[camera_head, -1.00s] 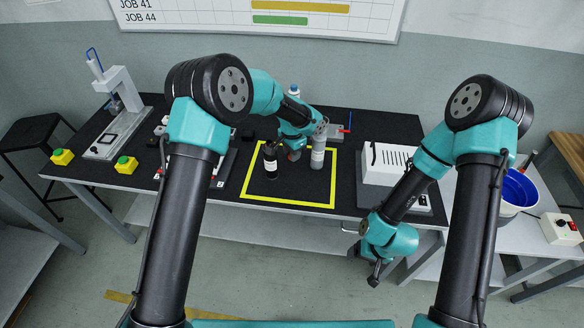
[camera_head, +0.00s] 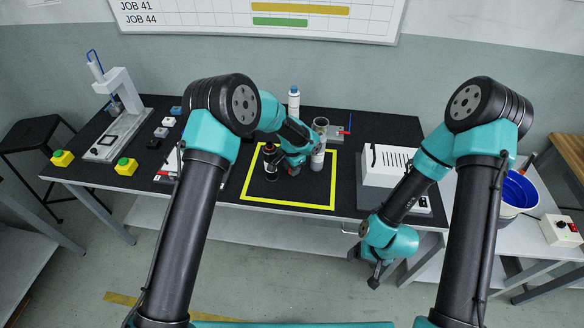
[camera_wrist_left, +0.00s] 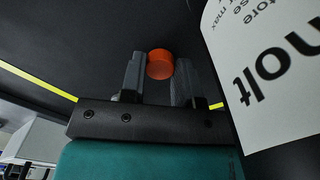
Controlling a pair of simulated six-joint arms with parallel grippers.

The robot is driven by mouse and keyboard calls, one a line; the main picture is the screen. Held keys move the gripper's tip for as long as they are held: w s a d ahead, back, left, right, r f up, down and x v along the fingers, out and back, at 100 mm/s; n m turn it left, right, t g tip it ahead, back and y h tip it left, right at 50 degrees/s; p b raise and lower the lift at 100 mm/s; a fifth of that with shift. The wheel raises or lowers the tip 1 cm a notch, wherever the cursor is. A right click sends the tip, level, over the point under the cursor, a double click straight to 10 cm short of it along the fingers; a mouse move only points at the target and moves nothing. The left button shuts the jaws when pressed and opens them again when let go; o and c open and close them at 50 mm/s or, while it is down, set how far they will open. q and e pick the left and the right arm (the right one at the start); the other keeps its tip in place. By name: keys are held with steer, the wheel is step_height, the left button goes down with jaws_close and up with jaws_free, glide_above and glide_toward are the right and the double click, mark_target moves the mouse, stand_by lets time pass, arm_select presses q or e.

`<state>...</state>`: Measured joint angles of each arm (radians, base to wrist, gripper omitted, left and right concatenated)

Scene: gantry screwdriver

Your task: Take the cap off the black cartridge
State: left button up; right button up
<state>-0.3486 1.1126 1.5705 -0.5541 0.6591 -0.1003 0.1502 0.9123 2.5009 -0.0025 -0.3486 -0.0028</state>
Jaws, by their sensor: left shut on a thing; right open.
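The black cartridge (camera_head: 271,175) stands upright inside the yellow outline on the table, with its orange cap (camera_head: 270,148) on top. My left gripper (camera_head: 273,160) reaches in from the right and is shut on the cartridge body just below the cap, covering its label. In the left wrist view the orange cap (camera_wrist_left: 160,64) shows between the two fingers; the cartridge body below is hidden. My right gripper (camera_head: 375,272) is open and empty, hanging low in front of the table's front edge.
A pale cylinder (camera_head: 318,160) stands close to my left wrist; its printed label (camera_wrist_left: 275,75) fills the right of the wrist view. A blue-capped bottle (camera_head: 293,103) stands behind. A white slotted box (camera_head: 385,166) is to the right. The front of the yellow outline (camera_head: 290,204) is clear.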

arm_select(q)
steer(key=shift+f, duration=0.15)
steer(key=o, duration=1)
step_height(320, 180, up, 12)
steer(key=shift+r, duration=0.2)
stand_by(0.6)
